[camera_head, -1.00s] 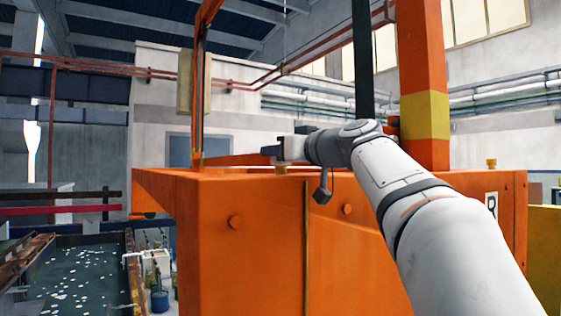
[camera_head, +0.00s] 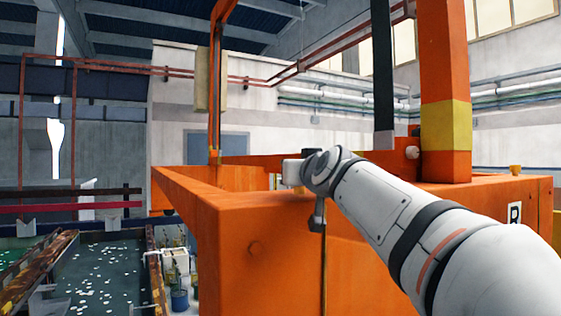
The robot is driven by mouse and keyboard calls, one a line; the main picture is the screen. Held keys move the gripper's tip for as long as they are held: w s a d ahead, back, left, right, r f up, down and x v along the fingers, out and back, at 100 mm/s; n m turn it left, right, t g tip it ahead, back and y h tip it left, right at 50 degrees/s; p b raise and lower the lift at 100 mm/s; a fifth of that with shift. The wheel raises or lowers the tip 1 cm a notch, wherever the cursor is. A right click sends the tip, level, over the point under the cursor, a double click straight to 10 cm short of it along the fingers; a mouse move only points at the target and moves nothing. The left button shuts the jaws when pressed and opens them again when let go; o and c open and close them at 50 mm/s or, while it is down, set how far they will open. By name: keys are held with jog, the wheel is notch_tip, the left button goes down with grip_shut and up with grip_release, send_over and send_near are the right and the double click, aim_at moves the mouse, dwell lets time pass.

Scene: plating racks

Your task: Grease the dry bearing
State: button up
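My gripper (camera_head: 292,173) is at the end of my white arm, just above the top edge of the orange box-like frame (camera_head: 260,225). It points away from the camera, and my wrist hides most of it. I cannot see its fingertips clearly or tell whether it holds anything. No bearing can be made out for certain. A small brass-yellow fitting (camera_head: 515,170) stands on the frame's top at the right, away from my gripper.
An orange post (camera_head: 443,80) with a yellow band and a dark upright bar (camera_head: 383,70) rise close behind my arm. A thinner orange post (camera_head: 215,90) stands to the left. A tank of dark green liquid (camera_head: 95,280) lies lower left, with a blue drum (camera_head: 179,300) beside it.

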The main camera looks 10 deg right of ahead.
jog(key=shift+h+p, duration=0.3)
jog(key=shift+p, duration=0.15)
dwell(0.3)
jog(key=o, duration=1)
jog(key=s+b, duration=0.3)
jog(key=s, duration=0.5)
jog(key=shift+d, duration=0.15)
jog(key=shift+w, duration=0.1)
jog(key=shift+c, duration=0.2)
